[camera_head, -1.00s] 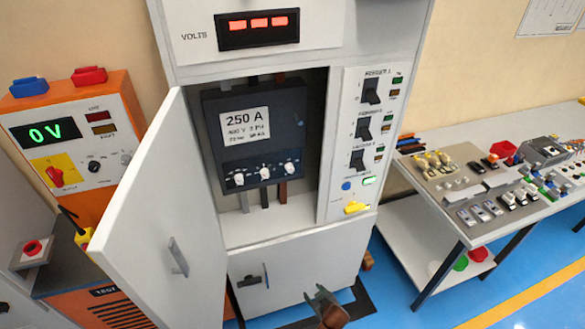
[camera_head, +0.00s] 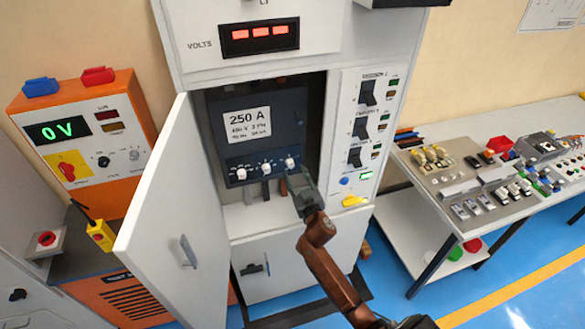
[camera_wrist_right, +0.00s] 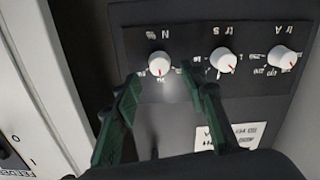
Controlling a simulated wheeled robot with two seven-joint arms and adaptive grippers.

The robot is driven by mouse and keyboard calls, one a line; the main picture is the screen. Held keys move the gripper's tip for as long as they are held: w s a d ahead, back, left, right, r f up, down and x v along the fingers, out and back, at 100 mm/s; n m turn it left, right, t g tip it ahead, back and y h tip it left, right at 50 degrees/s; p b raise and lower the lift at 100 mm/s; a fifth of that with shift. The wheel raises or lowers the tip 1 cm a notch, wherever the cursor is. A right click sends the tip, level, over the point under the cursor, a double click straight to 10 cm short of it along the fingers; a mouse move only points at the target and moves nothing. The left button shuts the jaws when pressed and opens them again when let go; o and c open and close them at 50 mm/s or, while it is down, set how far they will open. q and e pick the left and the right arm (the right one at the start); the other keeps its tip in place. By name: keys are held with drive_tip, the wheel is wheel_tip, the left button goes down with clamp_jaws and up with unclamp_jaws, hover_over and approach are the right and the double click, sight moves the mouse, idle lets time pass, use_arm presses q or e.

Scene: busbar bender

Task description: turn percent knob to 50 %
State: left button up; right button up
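The percent knob, white and labelled "N %", is the rightmost of three knobs on the dark breaker (camera_head: 270,125) in the open cabinet (camera_head: 248,225). It shows in the head view (camera_head: 290,163) and, upside down, at the left of the row in the right wrist view (camera_wrist_right: 159,64). Its red mark points toward the bottom of the wrist picture; the scale is too blurred to read. My right gripper (camera_head: 299,179) is open just in front of the breaker. In the wrist view its two green fingers (camera_wrist_right: 162,80) are spread either side of the knob, with no clear contact. My left gripper is out of view.
Two more white knobs (camera_wrist_right: 223,61) (camera_wrist_right: 284,58) sit beside the percent knob. The cabinet door (camera_head: 165,215) stands open at left. A bench (camera_head: 480,215) with parts stands farther right.

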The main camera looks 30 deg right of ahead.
sight(291, 166)
drive_tip(key=shift+x, duration=1.85)
drive_tip(key=shift+c, duration=0.6)
clamp_jaws()
